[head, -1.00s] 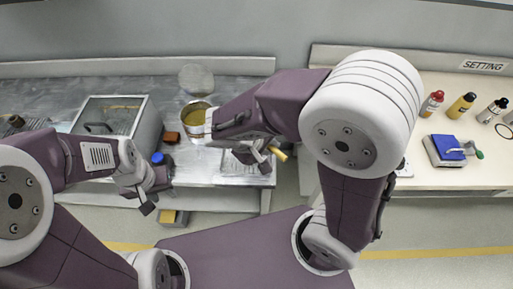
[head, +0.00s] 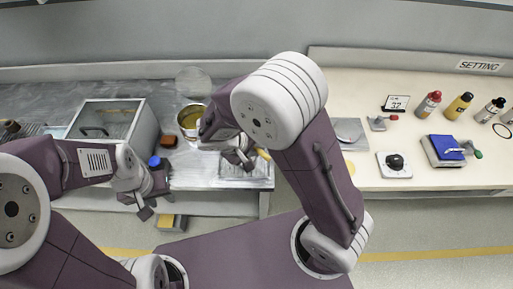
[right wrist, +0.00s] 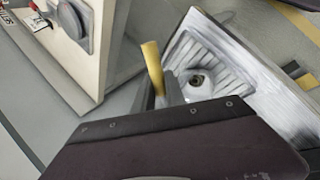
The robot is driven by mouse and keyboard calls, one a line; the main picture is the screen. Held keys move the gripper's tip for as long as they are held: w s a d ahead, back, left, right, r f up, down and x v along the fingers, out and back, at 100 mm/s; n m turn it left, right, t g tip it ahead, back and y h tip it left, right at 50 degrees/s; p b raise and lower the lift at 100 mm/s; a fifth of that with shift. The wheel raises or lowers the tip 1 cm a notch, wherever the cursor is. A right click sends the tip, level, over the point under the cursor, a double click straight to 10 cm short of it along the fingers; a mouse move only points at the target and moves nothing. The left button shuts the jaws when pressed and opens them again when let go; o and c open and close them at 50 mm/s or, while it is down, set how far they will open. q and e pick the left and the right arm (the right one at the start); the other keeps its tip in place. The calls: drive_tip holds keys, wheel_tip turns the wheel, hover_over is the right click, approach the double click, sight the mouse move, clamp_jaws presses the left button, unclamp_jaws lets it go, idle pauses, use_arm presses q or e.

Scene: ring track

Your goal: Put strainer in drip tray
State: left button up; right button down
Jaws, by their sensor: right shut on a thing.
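The drip tray (head: 240,181) is a pale ribbed tray at the right end of the metal bench. It also shows in the right wrist view (right wrist: 195,47), with a round dark-centred spot on it. My right gripper (head: 238,154) is above the tray's back edge, shut on a yellow handle (head: 264,154) that I take for the strainer's. The handle (right wrist: 152,66) stands up between the fingers in the right wrist view; the strainer's bowl cannot be made out. My left gripper (head: 153,200) hangs empty in front of the bench, its fingers apart.
A pot of yellow liquid (head: 188,122) stands just left of my right gripper. A clear-sided box (head: 110,122), a brown block (head: 168,141) and a blue-topped item (head: 155,162) are further left. A separate cream bench (head: 430,88) with bottles and a dial (head: 396,161) is on the right.

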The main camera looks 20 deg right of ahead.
drive_tip(key=shift+f, duration=0.2)
drive_tip(key=c, duration=1.4)
unclamp_jaws()
drive_tip(key=shift+o, duration=0.2)
drive_tip(key=shift+r, duration=0.25)
drive_tip(key=p+v, duration=0.2)
drive_tip(key=v, duration=1)
drive_tip(key=shift+d, duration=0.15)
drive_tip(key=s+d+f+m+g+y, duration=0.2)
drive_tip(key=s+d+f+m+y, duration=0.4)
drive_tip(key=d, duration=0.5)
drive_tip(key=shift+s+d+f, duration=0.15)
drive_tip(key=shift+f, duration=0.45)
